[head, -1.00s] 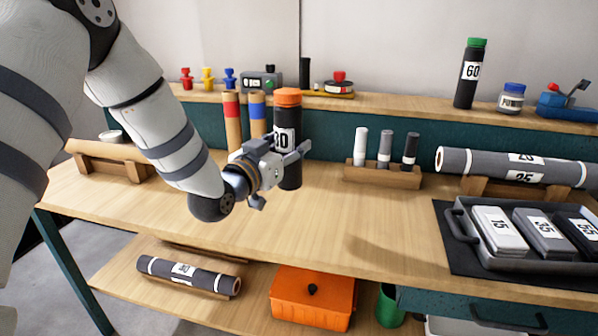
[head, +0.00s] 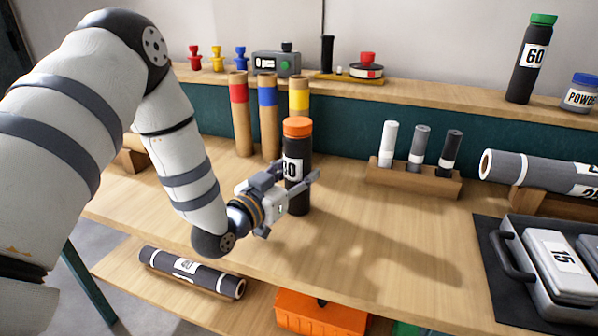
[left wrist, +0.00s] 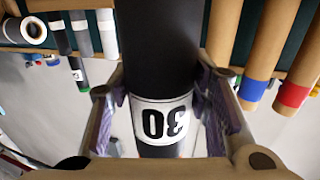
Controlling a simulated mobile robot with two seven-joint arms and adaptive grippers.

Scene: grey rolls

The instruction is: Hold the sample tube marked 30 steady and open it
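The black sample tube marked 30 (head: 298,198) has an orange cap (head: 298,126) on its top and stands upright in the head view. My left gripper (head: 300,186) is shut around its body at the white label. In the left wrist view the tube (left wrist: 158,45) shows upside down, with the finger pads (left wrist: 165,105) close against both sides of the label. My right gripper is not in view.
A wooden rack (head: 385,178) with three small tubes stands right of the tube. Cylinders with red (head: 238,120), blue (head: 269,125) and yellow tops stand behind it. A tray (head: 520,235) is at the right. The bench front (head: 350,265) is largely clear.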

